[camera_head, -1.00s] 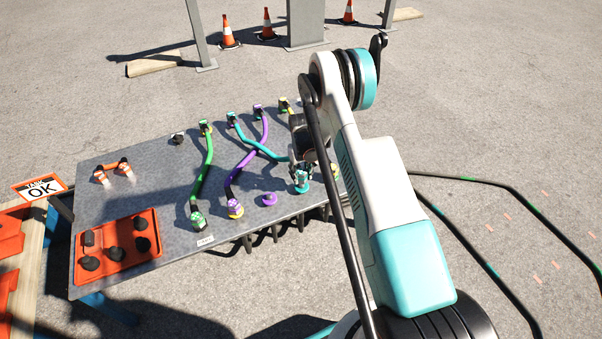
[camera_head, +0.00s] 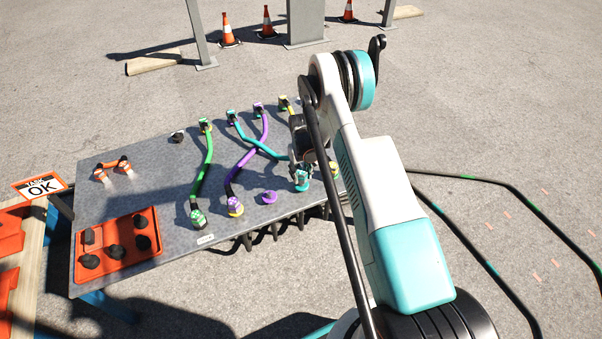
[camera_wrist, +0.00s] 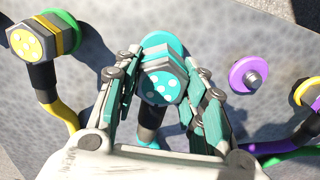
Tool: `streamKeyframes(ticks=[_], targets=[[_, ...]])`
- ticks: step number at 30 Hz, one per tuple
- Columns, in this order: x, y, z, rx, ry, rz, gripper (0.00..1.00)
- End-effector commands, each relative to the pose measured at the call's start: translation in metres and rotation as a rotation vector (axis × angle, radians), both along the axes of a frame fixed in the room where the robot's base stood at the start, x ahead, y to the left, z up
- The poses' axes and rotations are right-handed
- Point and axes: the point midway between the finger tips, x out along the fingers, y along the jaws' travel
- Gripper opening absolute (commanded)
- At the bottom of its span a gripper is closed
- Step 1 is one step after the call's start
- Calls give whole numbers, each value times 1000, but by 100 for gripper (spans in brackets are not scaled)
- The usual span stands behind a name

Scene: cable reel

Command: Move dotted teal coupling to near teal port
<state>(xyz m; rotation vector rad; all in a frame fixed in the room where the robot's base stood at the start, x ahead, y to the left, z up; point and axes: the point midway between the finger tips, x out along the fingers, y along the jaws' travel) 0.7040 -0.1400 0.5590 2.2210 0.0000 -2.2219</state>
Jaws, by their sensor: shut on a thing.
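The dotted teal coupling (camera_wrist: 160,84) is a hex-headed piece with white dots, on a teal and black cable. In the wrist view my gripper (camera_wrist: 165,100) has its two fingers closed on either side of it. The teal port (camera_wrist: 168,47) shows as a teal disc directly behind the coupling. The coupling overlaps the disc, and I cannot tell whether it is fully seated. In the head view the coupling (camera_head: 301,178) is at the near right edge of the table, below my gripper (camera_head: 302,168). The teal cable (camera_head: 262,149) runs to the far left and crosses the purple cable.
An empty purple port (camera_head: 269,197) lies left of the coupling; it also shows in the wrist view (camera_wrist: 249,76). A dotted yellow coupling (camera_wrist: 32,42) sits close to the other side.

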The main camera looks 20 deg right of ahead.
Motion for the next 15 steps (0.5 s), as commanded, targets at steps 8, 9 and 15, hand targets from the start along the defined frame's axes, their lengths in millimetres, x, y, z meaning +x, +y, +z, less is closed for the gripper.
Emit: streamKeyframes(ticks=[8,9,15], targets=[[0,0,-7,0,0,0,9],[0,0,-9,0,0,0,9],[0,0,-17,0,0,0,9]])
